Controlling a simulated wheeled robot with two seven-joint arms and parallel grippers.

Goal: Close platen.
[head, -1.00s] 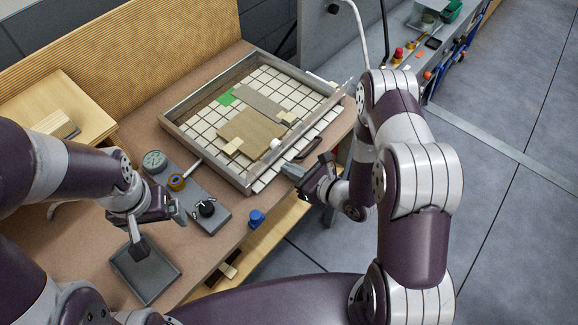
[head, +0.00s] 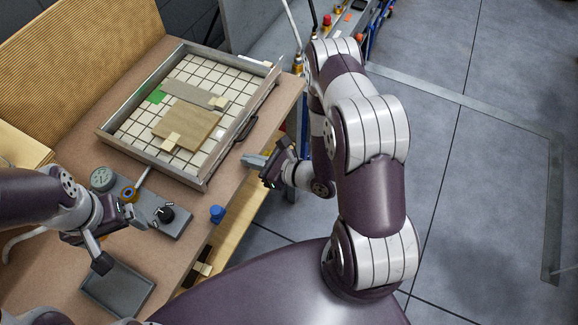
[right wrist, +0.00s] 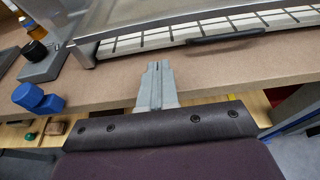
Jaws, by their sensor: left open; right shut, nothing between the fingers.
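The platen (right wrist: 290,20) is a white tiled bed with dark grid lines and a black handle (right wrist: 225,38) on its front edge. It sits in a grey metal frame (head: 150,160) on the bench. In the right wrist view a narrow tiled strip with the handle shows in front of the frame's rail. My right gripper (head: 256,161) is shut and empty, just off the bench's front edge and apart from the handle. Its closed fingers also show in the right wrist view (right wrist: 158,72). My left gripper (head: 116,236) is open and empty near the control box.
A tan board (head: 190,125), a grey strip (head: 192,94) and a green square (head: 155,97) lie on the tiles.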

